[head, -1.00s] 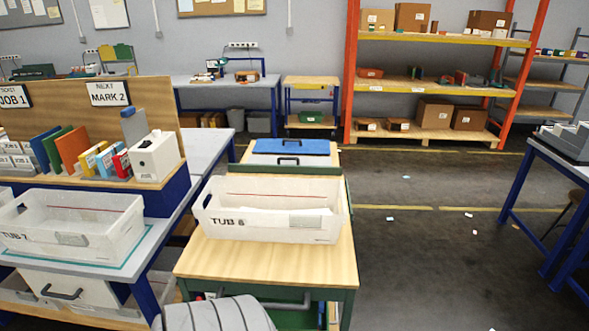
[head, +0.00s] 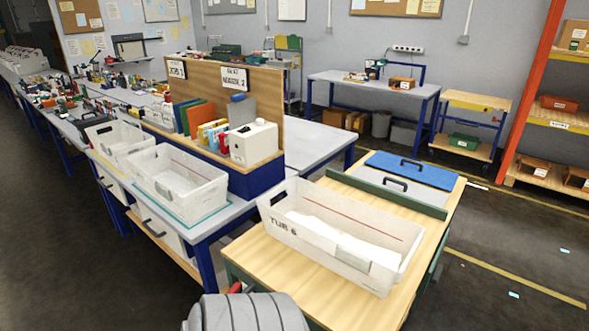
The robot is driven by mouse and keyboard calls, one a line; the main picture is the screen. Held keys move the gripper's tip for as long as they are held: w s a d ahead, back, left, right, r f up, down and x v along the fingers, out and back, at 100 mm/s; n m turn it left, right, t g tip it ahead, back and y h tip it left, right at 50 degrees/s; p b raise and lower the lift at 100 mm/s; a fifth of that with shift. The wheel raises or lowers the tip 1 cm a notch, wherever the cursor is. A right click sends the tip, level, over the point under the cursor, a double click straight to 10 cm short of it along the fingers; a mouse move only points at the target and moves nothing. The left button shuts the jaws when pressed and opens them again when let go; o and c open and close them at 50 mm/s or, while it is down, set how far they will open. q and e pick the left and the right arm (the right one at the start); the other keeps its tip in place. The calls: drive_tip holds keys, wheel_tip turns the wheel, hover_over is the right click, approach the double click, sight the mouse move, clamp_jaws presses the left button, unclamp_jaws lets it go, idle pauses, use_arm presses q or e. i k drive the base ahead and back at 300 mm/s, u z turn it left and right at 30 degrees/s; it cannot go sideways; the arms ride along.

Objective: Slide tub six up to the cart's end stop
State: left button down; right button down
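Tub six (head: 320,257), a white open tub marked "TUB 6", stands upright on the wooden top of the cart (head: 270,262). White sheets (head: 345,240) lie inside it, and a red line runs along its inner far wall. The end stop (head: 388,194), a low dark green bar, crosses the cart top behind the tub. A strip of bare wood shows between the tub's far rim and the bar, so they look apart. Neither of my grippers is in view.
Left of the cart is a bench with another white tub (head: 178,190) and a wooden sign board (head: 255,100). A small trolley (head: 470,120) stands behind. The floor right of the cart is mostly clear.

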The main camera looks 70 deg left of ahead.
sight(373, 248)
drive_tip(key=u, duration=0.95)
drive_tip(key=i, duration=0.9)
drive_tip(key=u, duration=0.85)
